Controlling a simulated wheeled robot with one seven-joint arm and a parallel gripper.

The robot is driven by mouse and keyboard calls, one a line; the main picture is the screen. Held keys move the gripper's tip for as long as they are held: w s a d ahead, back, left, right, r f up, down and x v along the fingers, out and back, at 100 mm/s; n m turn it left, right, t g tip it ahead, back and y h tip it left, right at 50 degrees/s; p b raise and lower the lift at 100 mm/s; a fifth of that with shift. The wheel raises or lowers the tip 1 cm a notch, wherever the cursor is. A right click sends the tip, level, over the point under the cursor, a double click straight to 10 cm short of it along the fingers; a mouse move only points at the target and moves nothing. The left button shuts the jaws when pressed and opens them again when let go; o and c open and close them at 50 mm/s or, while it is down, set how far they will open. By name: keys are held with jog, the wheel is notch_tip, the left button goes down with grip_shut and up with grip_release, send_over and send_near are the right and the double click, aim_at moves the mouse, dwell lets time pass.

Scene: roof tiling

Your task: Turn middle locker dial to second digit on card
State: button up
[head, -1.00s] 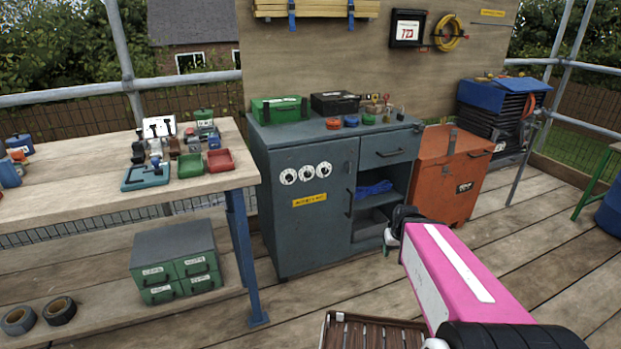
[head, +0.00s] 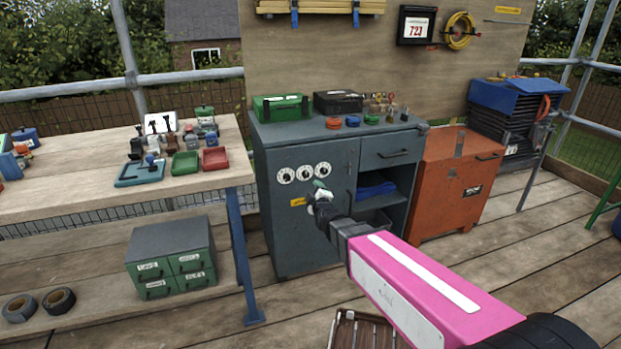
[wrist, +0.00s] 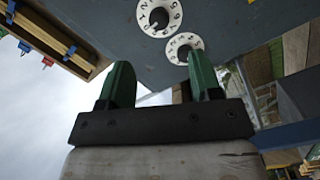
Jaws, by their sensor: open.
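The grey locker cabinet (head: 300,235) has a row of three white dials with dark knobs: left (head: 286,176), middle (head: 305,172) and right (head: 323,169). The card (head: 416,27) on the plywood board seems to read 723, so its second digit looks like 2. My gripper (head: 318,190) is just in front of the door, below the middle and right dials. In the wrist view its two green fingers (wrist: 160,62) are apart with nothing between them. Two dials show beyond them, one (wrist: 160,17) nearer the top, one (wrist: 184,47) by the right finger; I cannot tell which ones. Their settings are unclear.
A yellow label (head: 298,202) is partly hidden by my gripper. Green and black cases and coloured pots stand on the cabinet top. An orange chest (head: 455,190) stands to the right, a wooden workbench (head: 100,185) to the left. A slatted crate (head: 365,330) is on the deck.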

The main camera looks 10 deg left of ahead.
aim_at(306, 176)
jog(key=x, duration=1.1)
jog(key=shift+s+a+r, duration=0.1)
jog(key=shift+r, duration=0.15)
jog(key=c, duration=0.9)
